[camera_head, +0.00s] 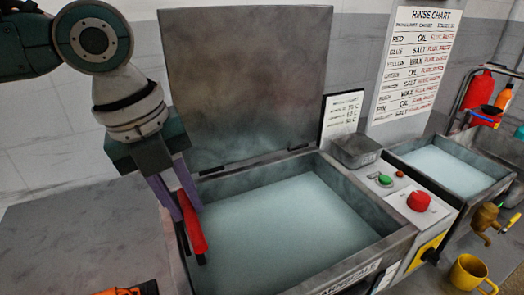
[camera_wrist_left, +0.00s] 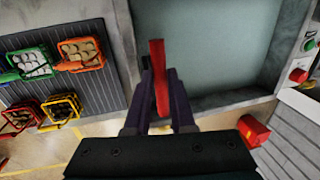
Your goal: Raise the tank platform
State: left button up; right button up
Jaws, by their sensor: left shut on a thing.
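The tank (camera_head: 352,239) stands open in the middle of the head view, filled with pale blue-grey liquid (camera_head: 290,225). No platform shows; the cloudy surface hides what is below. A red lever handle (camera_head: 197,237) stands at the tank's left side. My left gripper (camera_head: 190,214) reaches down from above and is shut on this handle. In the left wrist view the red handle (camera_wrist_left: 159,62) sits between the dark purple fingers (camera_wrist_left: 161,80) with the tank beyond. My right gripper is in neither view.
The raised lid (camera_head: 250,85) stands behind the tank. At its right is a panel with a green button (camera_head: 385,181) and a red knob (camera_head: 418,201), then a smaller tank (camera_head: 450,170). The left wrist view shows several baskets (camera_wrist_left: 80,55) on a ribbed mat (camera_wrist_left: 62,88).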

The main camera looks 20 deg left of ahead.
pick_arm(q)
grip_shut()
dwell(0.8)
notch_tip(320, 180, up, 11)
jog(key=p, duration=1.1)
jog(key=shift+p, duration=0.4)
jog(key=o, duration=0.6)
grip_release()
